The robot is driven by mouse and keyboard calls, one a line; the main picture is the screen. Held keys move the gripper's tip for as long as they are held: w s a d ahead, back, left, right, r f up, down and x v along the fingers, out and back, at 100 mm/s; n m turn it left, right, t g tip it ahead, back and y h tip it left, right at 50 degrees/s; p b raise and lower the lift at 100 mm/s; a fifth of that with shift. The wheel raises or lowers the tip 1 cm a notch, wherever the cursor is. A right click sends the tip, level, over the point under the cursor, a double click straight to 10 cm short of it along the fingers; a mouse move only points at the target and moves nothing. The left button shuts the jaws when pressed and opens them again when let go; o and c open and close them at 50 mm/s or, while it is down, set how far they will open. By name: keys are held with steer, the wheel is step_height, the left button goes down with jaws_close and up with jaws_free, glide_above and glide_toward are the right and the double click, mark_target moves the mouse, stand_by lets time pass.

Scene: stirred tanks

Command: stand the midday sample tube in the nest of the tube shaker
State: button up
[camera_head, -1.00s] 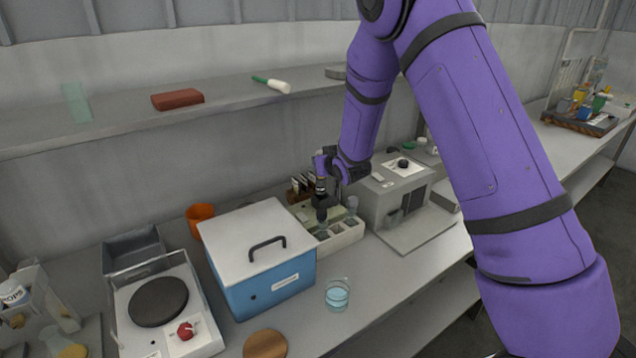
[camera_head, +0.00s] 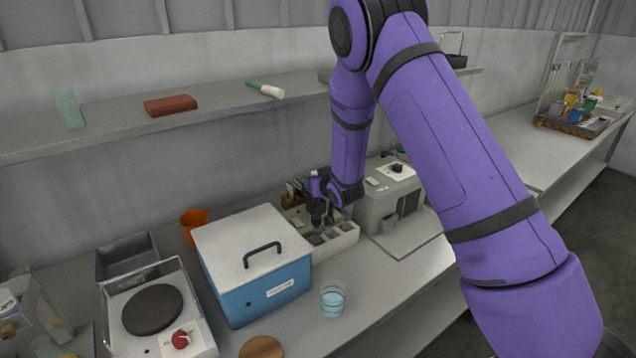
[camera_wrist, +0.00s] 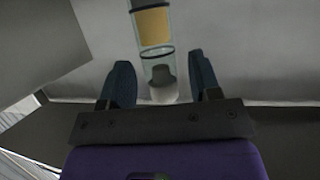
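A clear tube (camera_wrist: 153,28) with a yellow-tan band and a dark grey end shows in the wrist view, ahead of and partly between my fingers. Gaps show on both sides of it. I cannot read any marking that says it is the midday sample. My gripper (camera_wrist: 161,72) is open. In the head view my gripper (camera_head: 320,217) is low over the white compartment box (camera_head: 348,239), and the tube cannot be picked out there. A grey bench unit (camera_head: 376,212) with a black round part on top stands right of the box; I cannot tell whether it is the tube shaker.
A blue box with a white lid (camera_head: 262,298) stands close left of the compartment box. A glass beaker (camera_head: 333,299) stands in front. An orange cup (camera_head: 193,222), a grey bin (camera_head: 126,258) and a unit with a dark round plate (camera_head: 152,310) are farther left. A shelf (camera_head: 225,108) runs behind.

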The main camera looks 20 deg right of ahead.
steer(key=shift+r, duration=0.2)
steer(key=v, duration=1.2)
steer(key=s+d+r+m+g+h, duration=0.1)
steer(key=s+d+r+g, duration=0.1)
steer(key=s+r, duration=0.5)
steer(key=s+d+r+m+g, duration=0.1)
steer(key=s+d+r, duration=0.1)
steer(key=s+r, duration=0.5)
steer(key=s+r+g, duration=0.2)
steer(key=s+r, duration=0.3)
steer(key=s, duration=0.6)
steer(key=s+r+g, duration=0.3)
steer(key=s+r, duration=0.1)
steer(key=s, duration=0.8)
steer(key=shift+d+r+h, duration=0.3)
steer(key=shift+r+h, duration=0.05)
steer(key=shift+h, duration=0.05)
